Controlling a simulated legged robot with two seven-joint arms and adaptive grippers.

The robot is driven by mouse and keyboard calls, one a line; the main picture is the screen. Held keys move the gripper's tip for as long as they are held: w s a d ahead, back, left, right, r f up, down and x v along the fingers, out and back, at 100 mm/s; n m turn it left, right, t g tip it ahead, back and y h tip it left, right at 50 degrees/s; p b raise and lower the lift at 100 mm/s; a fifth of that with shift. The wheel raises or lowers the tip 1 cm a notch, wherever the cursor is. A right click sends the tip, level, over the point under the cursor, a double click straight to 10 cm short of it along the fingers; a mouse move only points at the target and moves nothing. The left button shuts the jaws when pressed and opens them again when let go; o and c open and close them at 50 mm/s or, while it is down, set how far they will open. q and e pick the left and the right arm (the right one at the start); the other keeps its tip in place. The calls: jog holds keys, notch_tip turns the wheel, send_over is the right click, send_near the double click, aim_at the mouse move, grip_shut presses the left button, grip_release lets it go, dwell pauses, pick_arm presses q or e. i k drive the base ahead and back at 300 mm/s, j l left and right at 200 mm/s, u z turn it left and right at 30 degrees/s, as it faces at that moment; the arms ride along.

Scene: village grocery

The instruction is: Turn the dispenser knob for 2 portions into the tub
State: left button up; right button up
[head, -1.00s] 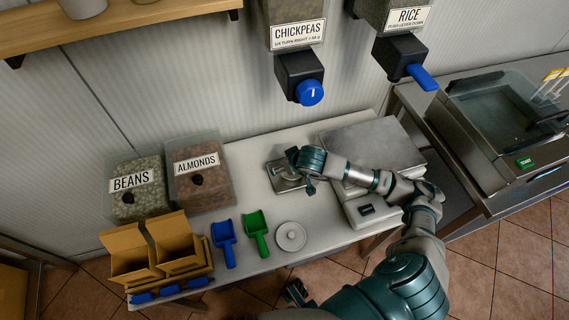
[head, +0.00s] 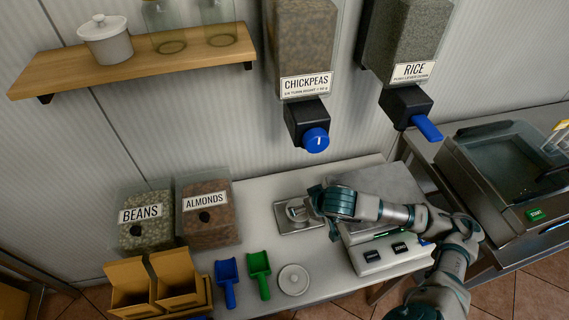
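The chickpeas dispenser (head: 304,45) hangs on the wall. Its round blue knob (head: 316,140) sits on a black outlet block, and nothing touches it. Below it, a square metal plate (head: 289,228) lies on the white table. A small pale, roundish object (head: 297,211) is on or above the plate, partly covered by my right gripper; I cannot tell whether it is the tub. My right gripper (head: 308,206) reaches in from the right, low over the plate. Its fingers are partly hidden, so its opening is unclear. My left gripper is out of view.
A scale (head: 372,256) stands beneath my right forearm. The rice dispenser (head: 408,50) with a blue lever (head: 427,128) hangs at right. A round white lid-like disc (head: 293,279), a green scoop (head: 259,274) and a blue scoop (head: 228,282) lie in front. Bean and almond bins stand left.

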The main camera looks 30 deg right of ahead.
aim_at(315, 140)
jog(key=k, duration=1.5)
